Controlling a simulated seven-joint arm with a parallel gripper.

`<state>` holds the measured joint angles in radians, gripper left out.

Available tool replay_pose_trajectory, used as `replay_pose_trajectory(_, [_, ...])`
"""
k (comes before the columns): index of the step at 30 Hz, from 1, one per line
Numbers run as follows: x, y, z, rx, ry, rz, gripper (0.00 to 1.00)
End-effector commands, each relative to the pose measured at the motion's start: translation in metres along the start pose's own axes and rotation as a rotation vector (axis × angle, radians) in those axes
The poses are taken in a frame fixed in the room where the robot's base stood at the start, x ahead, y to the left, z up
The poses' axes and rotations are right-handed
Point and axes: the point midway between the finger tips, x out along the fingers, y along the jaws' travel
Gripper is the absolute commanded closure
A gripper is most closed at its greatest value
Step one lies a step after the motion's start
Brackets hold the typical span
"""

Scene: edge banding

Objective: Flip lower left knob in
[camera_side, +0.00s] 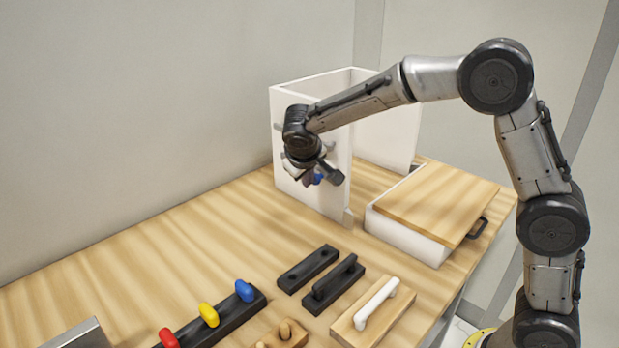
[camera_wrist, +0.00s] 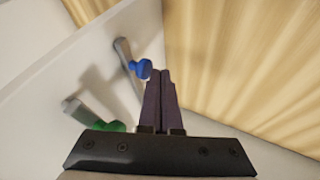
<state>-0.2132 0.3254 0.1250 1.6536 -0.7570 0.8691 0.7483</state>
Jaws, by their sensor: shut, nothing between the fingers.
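A white upright panel (camera_wrist: 60,65) carries grey levers with coloured knobs. In the wrist view a blue knob (camera_wrist: 144,68) sits on the end of a grey lever (camera_wrist: 123,52), and a green knob (camera_wrist: 110,126) sits on another lever (camera_wrist: 85,112) nearer the camera. My gripper (camera_wrist: 160,73) is shut and empty. Its fingertips are right beside the blue knob, on its right; I cannot tell whether they touch. In the side view my gripper (camera_side: 308,180) is in front of the white panel (camera_side: 338,190), and my wrist hides most of the levers.
A white drawer box with a wooden top (camera_side: 435,200) stands to the right of the panel. A black rail with red, yellow and blue knobs (camera_side: 209,316), dark handle blocks (camera_side: 333,283) and a white-handled wooden block (camera_side: 375,312) lie in front. The table (camera_side: 160,250) is clear at left.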

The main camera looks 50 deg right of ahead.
Motion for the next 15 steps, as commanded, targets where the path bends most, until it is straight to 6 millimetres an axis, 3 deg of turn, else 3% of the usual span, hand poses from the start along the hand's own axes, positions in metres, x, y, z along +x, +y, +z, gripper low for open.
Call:
replay_pose_trajectory(4, [-0.016, -0.028, -0.001, -0.004, 0.006, -0.009, 1.00])
replay_pose_trajectory(15, [-0.093, -0.027, -0.001, 0.001, 0.006, -0.011, 1.00])
